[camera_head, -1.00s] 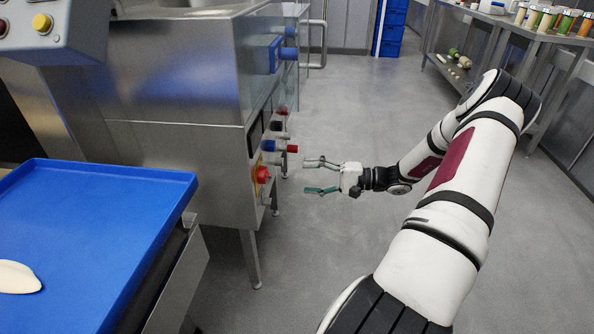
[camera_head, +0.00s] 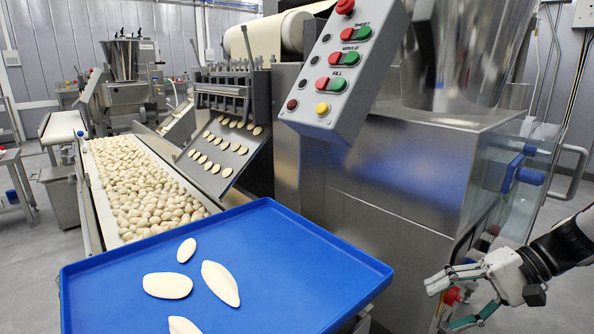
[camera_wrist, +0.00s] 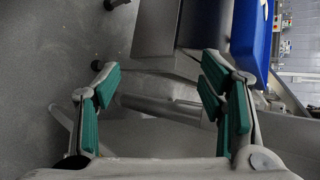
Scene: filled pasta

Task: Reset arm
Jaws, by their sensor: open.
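My gripper (camera_head: 462,301) is at the lower right of the head view, in front of the steel machine's side. Its jaws are open and empty. In the wrist view my gripper (camera_wrist: 160,98) shows two spread fingers with green pads and nothing between them. Beyond them are grey floor and steel machine parts. A red knob (camera_head: 453,296) on the machine shows right by the fingers in the head view; whether they touch cannot be told. Most of my arm is out of the head view.
A blue tray (camera_head: 330,262) with several pale dough pieces stands left of my gripper; its edge also shows in the wrist view (camera_wrist: 251,40). A control box (camera_head: 345,75) with coloured buttons hangs above. A conveyor (camera_head: 98,200) full of filled pasta runs at the left.

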